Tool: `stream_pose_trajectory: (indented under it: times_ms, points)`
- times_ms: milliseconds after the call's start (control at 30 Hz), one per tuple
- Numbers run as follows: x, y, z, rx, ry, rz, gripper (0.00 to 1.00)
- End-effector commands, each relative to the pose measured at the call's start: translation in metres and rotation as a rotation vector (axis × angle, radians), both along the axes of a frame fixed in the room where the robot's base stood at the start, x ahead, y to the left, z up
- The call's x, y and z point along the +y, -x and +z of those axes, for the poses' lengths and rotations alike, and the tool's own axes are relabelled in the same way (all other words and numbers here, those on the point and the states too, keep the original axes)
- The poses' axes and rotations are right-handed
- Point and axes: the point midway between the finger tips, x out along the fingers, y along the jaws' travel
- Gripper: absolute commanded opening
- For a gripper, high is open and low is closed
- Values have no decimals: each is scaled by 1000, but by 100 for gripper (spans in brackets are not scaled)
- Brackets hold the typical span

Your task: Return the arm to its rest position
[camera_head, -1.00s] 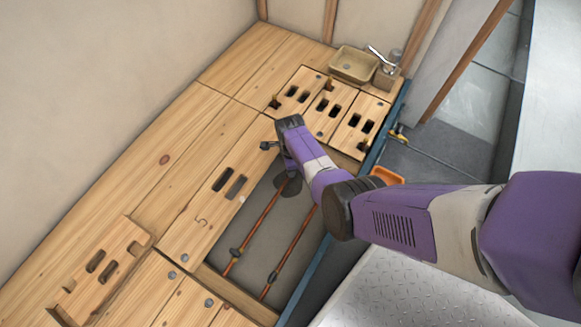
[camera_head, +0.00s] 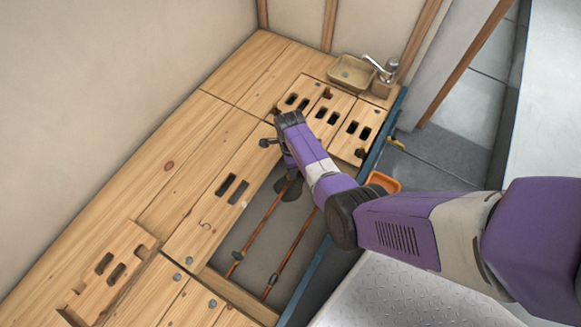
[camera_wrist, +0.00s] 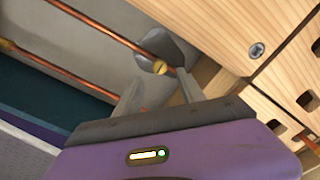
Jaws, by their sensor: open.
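My arm, purple and grey, reaches in from the right in the head view and ends over the open floor pit (camera_head: 258,238). My gripper (camera_wrist: 160,90) shows in the wrist view with its two grey fingers apart and nothing between them. Its tips are near a copper pipe (camera_wrist: 110,33) with a brass fitting (camera_wrist: 159,67); I cannot tell whether they touch. A dark grey patch (camera_wrist: 172,46) lies behind that pipe. In the head view the fingers are mostly hidden behind my wrist.
Two copper pipes run through the pit, the right-hand one (camera_head: 290,252) nearer its blue edge (camera_head: 310,275). Slotted wooden boards (camera_head: 215,205) surround it. An orange tray (camera_head: 383,182) lies right of the pit. A basin (camera_head: 352,72) stands at the back.

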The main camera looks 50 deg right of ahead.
Motion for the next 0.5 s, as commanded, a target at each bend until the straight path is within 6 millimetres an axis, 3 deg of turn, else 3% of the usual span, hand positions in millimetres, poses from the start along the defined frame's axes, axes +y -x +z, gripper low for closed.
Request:
stream_pose_trajectory:
  times_ms: [133, 500]
  points:
    - [0, 0, 14, 1, 1, 1, 47]
    - [0, 0, 15, 0, 0, 0, 47]
